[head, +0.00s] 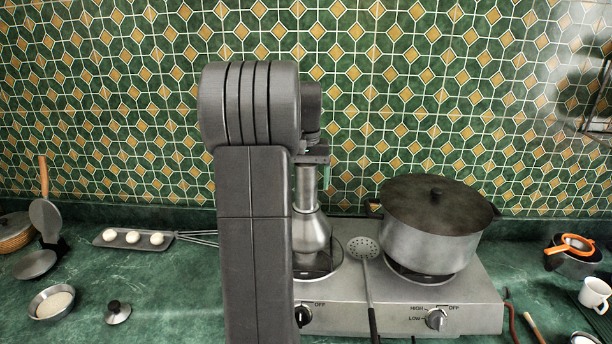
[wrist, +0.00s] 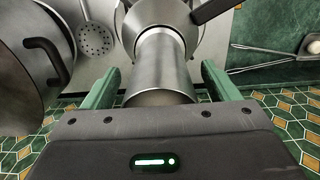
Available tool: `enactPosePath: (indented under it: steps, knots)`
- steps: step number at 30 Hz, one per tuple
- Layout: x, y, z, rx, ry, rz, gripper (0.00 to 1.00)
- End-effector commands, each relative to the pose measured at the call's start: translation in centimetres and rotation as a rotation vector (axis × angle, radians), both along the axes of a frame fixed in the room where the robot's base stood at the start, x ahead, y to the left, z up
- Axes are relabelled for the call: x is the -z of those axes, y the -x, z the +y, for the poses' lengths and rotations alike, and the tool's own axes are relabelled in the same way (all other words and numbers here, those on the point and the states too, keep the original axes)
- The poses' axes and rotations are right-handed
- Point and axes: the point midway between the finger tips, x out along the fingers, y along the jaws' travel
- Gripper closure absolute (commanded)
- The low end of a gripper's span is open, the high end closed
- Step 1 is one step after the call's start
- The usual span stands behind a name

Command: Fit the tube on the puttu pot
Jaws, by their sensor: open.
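The metal tube (head: 306,188) stands upright on the neck of the rounded puttu pot (head: 311,233), which sits on the left burner. The join looks in line, but I cannot tell how deep the tube sits. In the wrist view the tube (wrist: 166,62) runs from near my palm to the pot (wrist: 131,22). My gripper (wrist: 162,70) is open, with one green finger on each side of the tube and visible gaps between. In the head view my arm hides the left part of the burner and most of my gripper.
A large lidded pot (head: 432,228) stands on the right burner, close by. A perforated ladle (head: 365,249) lies on the hotplate (head: 479,306) between them. A tray with white balls (head: 133,237) lies to the left. The tiled wall (head: 420,100) is behind.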

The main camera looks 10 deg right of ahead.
Motion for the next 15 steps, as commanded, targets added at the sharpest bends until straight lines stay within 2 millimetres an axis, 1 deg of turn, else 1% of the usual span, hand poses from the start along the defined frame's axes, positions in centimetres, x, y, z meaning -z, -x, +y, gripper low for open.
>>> enactPosePath:
  steps: [2,5,8,15]
  knots:
    - [-0.3,0.0,0.0,0.000,0.000,-0.001,0.18]
    - [-1.3,-0.1,0.0,0.000,0.001,-0.004,0.18]
    - [-3.2,-0.1,0.0,0.000,0.002,-0.006,0.18]
    - [-8.9,-0.1,0.0,0.000,0.002,-0.006,0.18]
